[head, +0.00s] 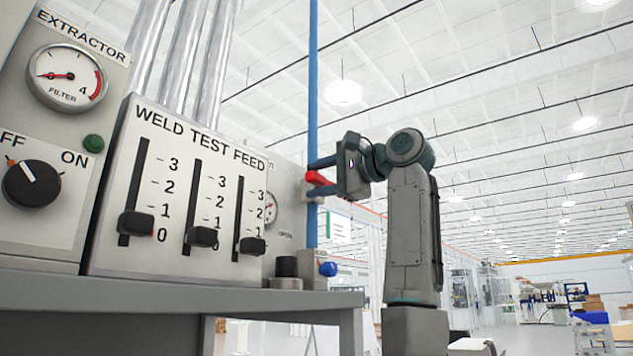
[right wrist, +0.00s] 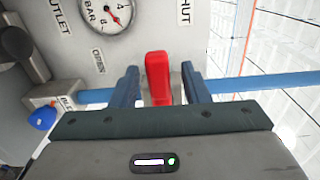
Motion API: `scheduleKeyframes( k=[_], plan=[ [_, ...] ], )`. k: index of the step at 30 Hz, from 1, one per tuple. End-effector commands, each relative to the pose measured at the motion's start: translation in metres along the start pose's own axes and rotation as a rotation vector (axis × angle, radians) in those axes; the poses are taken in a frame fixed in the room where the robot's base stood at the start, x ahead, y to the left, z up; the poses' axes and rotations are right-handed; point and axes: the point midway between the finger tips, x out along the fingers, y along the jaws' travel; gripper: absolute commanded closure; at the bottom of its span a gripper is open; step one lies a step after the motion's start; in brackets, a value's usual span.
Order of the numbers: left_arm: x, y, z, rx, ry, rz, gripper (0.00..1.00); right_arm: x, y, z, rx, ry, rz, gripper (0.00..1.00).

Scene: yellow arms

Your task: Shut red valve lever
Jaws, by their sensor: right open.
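The red valve lever (head: 318,178) sits on the vertical blue pipe (head: 313,90), beside the right edge of the panel, in the head view. In the right wrist view the red lever (right wrist: 158,78) stands between the two blue fingers of my right gripper (right wrist: 160,84), with a narrow gap on each side. My right gripper (head: 322,174) is open around the lever, not clamped on it. A partly cut-off label ending in "HUT" (right wrist: 184,10) shows beyond the lever. The lever's pivot is hidden. My left gripper is in neither view.
A panel of black sliders (head: 203,237) and an extractor panel with a dial (head: 32,184) stand at left on a grey bench (head: 180,296). A blue knob (head: 328,269) sits below the lever. A gauge (right wrist: 103,12) is near the fingers. Right of my arm is open hall.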

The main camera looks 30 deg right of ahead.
Motion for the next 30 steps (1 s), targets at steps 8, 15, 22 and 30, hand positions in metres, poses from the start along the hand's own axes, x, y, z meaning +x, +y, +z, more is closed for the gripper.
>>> scheduleKeyframes(
  k=[8,15,22,30],
  plan=[
    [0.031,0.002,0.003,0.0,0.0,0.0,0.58,-0.055,0.005,-0.001,-0.001,0.001,-0.004,0.58],
    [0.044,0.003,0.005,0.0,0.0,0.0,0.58,-0.091,0.003,-0.001,0.001,0.001,-0.001,0.58],
    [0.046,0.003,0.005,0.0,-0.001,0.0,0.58,-0.1,0.001,0.0,0.001,0.0,0.0,0.58],
    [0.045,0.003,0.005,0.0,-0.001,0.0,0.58,-0.1,0.001,-0.001,0.001,0.0,0.0,0.58]
  ],
)
